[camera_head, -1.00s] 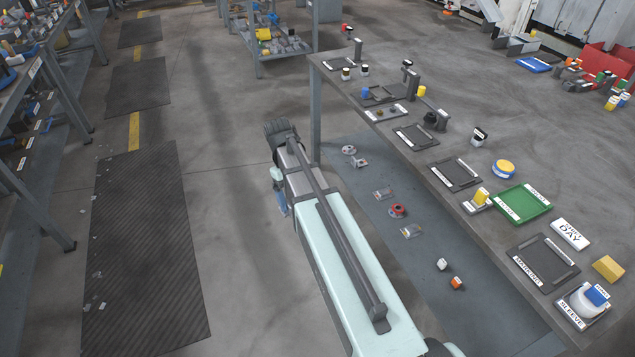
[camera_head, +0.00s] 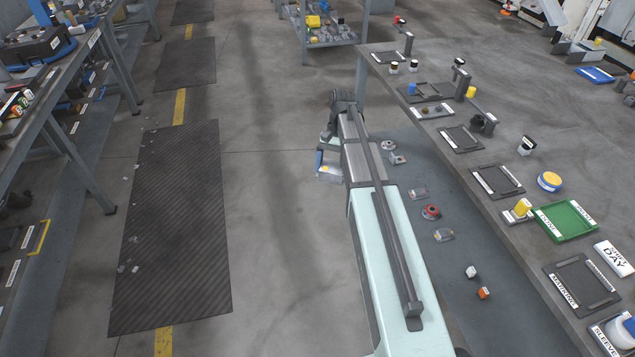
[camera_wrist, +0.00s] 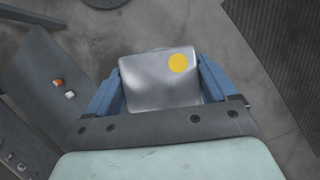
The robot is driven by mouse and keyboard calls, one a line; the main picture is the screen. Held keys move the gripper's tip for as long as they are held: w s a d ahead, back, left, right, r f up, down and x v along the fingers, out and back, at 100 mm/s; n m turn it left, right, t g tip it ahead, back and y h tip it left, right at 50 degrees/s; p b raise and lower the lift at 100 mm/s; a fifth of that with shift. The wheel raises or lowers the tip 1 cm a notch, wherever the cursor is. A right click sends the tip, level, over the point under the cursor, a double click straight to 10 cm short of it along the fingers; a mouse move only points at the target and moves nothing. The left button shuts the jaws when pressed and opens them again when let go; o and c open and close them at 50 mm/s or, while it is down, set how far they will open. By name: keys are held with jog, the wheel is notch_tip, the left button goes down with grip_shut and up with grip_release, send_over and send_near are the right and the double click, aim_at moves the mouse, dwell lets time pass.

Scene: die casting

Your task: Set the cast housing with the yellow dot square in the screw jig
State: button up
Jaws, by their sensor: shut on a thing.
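In the wrist view, my gripper (camera_wrist: 160,68) is shut on the cast housing (camera_wrist: 150,88), a silvery rounded-square block. Its yellow dot (camera_wrist: 178,63) faces the camera, near the upper right corner. A blue finger lies on each side of the housing. In the head view, the housing (camera_head: 329,171) is small and pale beside a blue finger, over open floor left of the bench. My arm hides part of the gripper there. Several dark flat fixtures stand on the bench, including one with posts (camera_head: 428,92). I cannot tell which is the screw jig.
The bench (camera_head: 480,215) runs along the right. It carries a green tray (camera_head: 566,220), a dark marking tray (camera_head: 580,284), a blue-and-yellow round thing (camera_head: 549,181) and small parts. Shelves (camera_head: 62,130) stand at the left.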

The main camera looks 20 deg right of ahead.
jog(key=w+d+r+m+t+y, duration=0.1)
jog(key=d+r+m, duration=0.3)
jog(key=d, duration=1.2)
jog(key=w+d+r+m+t+y, duration=0.15)
jog(key=d+r+m, duration=0.25)
jog(key=d, duration=1.2)
jog(key=w+d+r+m+t+y, duration=0.15)
jog(key=d+r+m, duration=0.25)
jog(key=d, duration=1.2)
jog(key=shift+h, duration=0.4)
jog(key=shift+s+f, duration=0.2)
jog(key=shift+f, duration=0.85)
jog(key=shift+s+f, duration=0.15)
jog(key=shift+f, duration=0.9)
jog(key=shift+s+f, duration=0.2)
jog(key=shift+f, duration=0.85)
jog(key=shift+f, duration=0.45)
jog(key=o, duration=1.3)
jog(key=shift+c, duration=0.2)
